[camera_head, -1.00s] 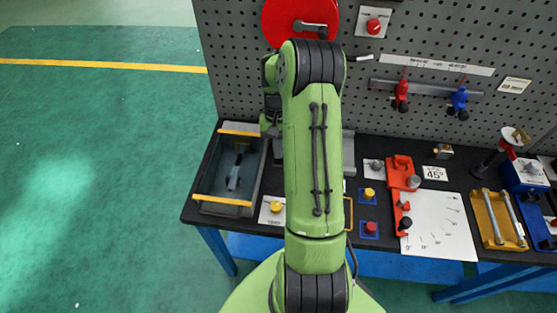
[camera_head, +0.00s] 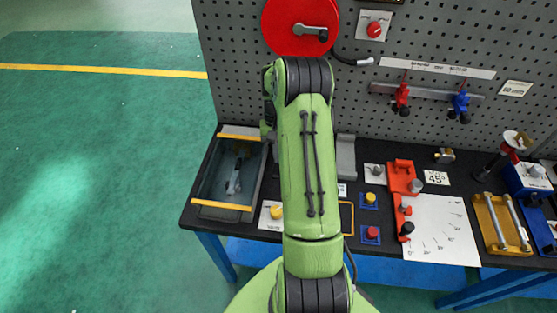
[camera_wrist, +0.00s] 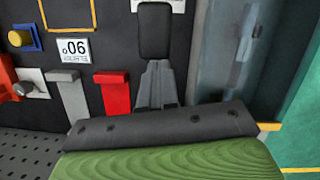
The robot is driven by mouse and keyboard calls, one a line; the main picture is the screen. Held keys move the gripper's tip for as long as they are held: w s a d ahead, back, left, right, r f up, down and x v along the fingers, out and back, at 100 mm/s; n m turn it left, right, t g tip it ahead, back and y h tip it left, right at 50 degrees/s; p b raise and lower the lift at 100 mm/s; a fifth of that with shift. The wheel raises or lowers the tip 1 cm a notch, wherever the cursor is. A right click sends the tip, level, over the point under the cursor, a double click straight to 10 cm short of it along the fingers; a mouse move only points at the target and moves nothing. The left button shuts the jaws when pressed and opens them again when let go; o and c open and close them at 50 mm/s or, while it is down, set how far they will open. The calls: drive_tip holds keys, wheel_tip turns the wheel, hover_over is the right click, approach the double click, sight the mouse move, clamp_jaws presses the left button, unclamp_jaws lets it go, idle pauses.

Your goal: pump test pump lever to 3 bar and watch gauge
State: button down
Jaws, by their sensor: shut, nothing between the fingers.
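My gripper (camera_wrist: 155,30) is shut and empty in the wrist view, its dark fingers over the black bench top. In the head view my own green arm hides it. A grey open-topped tank (camera_head: 210,177) with yellow end edges stands at the bench's left end, with a pale grey shape inside. The tank (camera_wrist: 205,55) also shows just right of my gripper in the wrist view, apart from it. I cannot make out a pump lever or a readable pressure gauge for certain; part of the bench is hidden behind my arm.
A red upright block (camera_wrist: 112,92) and a grey block (camera_wrist: 69,95) stand left of my gripper. A yellow knob (camera_head: 276,212) sits by the tank. A red reel (camera_head: 285,25) hangs on the pegboard (camera_head: 430,30). Green floor (camera_head: 90,170) lies open at left.

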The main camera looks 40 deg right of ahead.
drive_tip(key=p+v, duration=0.1)
drive_tip(key=v, duration=1.5)
drive_tip(key=shift+w+d, duration=0.1)
idle(0.4)
